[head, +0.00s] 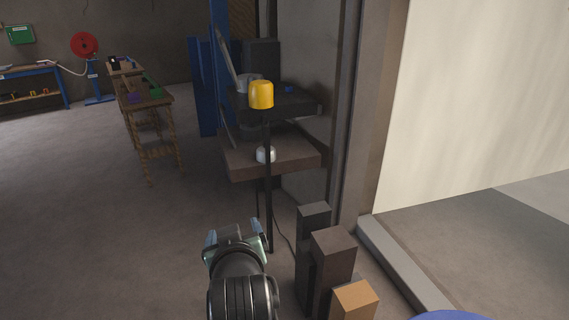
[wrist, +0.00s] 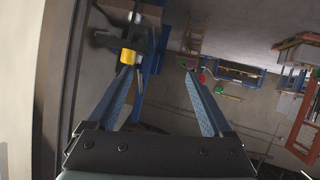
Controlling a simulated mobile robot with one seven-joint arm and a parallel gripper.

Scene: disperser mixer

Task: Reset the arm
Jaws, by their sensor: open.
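My gripper (head: 238,230) is at the lower middle of the head view, with my arm's dark end below it. In the wrist view my gripper (wrist: 162,88) shows two long blue-grey fingers spread wide, with nothing between them. A machine with a dark upper shelf and a lower brown shelf (head: 270,170) stands beyond the gripper. A yellow cap-like part (head: 261,94) is at the top of a dark post, and it also shows in the wrist view (wrist: 128,57) by the left fingertip. A small white knob (head: 265,155) is at the lower shelf.
Dark upright blocks (head: 332,262) and an orange-brown block (head: 355,301) stand right of my gripper, by a door frame. A wooden bench (head: 147,99) stands at the back left. The floor (head: 90,210) on the left is clear.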

